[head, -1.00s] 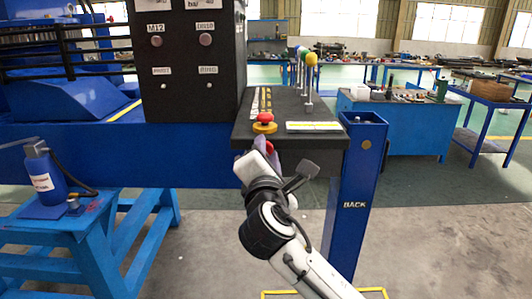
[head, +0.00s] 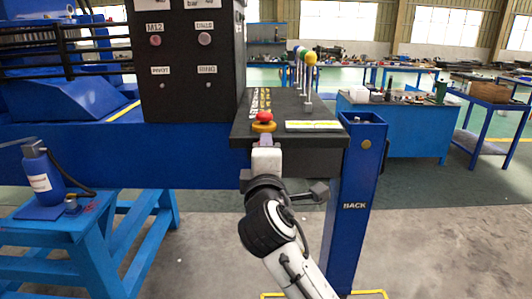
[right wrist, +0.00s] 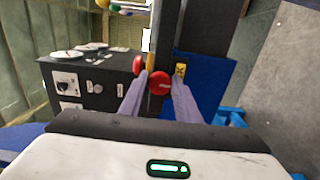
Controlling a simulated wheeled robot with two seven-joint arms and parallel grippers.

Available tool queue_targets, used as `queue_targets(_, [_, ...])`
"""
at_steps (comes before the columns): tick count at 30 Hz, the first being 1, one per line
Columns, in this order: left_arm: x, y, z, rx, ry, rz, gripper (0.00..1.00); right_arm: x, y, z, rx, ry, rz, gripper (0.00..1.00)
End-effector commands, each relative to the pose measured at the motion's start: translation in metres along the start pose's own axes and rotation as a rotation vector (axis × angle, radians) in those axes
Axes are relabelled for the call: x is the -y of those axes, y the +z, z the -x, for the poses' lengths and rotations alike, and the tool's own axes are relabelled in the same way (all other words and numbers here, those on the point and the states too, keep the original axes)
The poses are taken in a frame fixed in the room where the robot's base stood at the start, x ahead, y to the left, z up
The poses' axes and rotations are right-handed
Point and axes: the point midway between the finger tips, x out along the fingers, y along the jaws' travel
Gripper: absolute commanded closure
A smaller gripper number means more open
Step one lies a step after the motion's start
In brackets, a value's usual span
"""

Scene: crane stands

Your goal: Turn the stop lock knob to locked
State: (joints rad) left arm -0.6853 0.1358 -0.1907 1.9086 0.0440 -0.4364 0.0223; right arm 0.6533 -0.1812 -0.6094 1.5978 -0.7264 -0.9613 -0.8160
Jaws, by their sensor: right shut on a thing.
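The stop lock knob, a round red knob (right wrist: 160,83), sits on the front edge of the dark console (head: 325,140), below a red mushroom button (head: 264,118) on a yellow base. My right gripper (right wrist: 160,80) is shut on the knob, one pale purple finger on each side. In the head view my right gripper (head: 265,142) covers the knob. The knob's pointer or lock marking is too small to read. My left gripper is not in view.
The red mushroom button also shows close to the left finger in the right wrist view (right wrist: 138,65). Colour-topped levers (head: 311,60) stand on the console. A black control box (head: 185,85) is to the left. A blue post (head: 355,200) stands right of my arm.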

Motion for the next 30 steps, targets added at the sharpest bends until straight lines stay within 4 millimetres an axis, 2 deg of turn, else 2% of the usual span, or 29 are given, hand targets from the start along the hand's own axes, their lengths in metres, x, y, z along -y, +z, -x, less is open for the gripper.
queue_targets(13, [0.000, 0.001, 0.000, 0.001, 0.000, 0.000, 1.00, 0.002, -0.001, 0.000, -0.001, -0.005, -0.012, 0.93])
queue_targets(14, [0.000, 0.001, 0.000, 0.001, 0.000, 0.000, 1.00, 0.002, -0.001, 0.000, -0.001, -0.005, -0.011, 0.67])
queue_targets(16, [0.000, 0.001, 0.000, 0.001, 0.000, 0.000, 1.00, 0.002, -0.001, 0.000, -0.001, -0.004, -0.011, 0.55])
queue_targets(17, [0.000, 0.001, 0.000, 0.001, 0.000, 0.000, 1.00, 0.002, -0.001, 0.000, -0.001, -0.004, -0.011, 0.53])
queue_targets(26, [0.000, 0.001, 0.000, 0.001, 0.000, 0.001, 1.00, 0.001, 0.000, 0.001, -0.001, -0.002, -0.009, 0.53])
queue_targets(30, [0.000, 0.003, -0.002, 0.001, 0.000, 0.001, 1.00, 0.002, -0.001, 0.014, -0.002, -0.001, -0.009, 0.53])
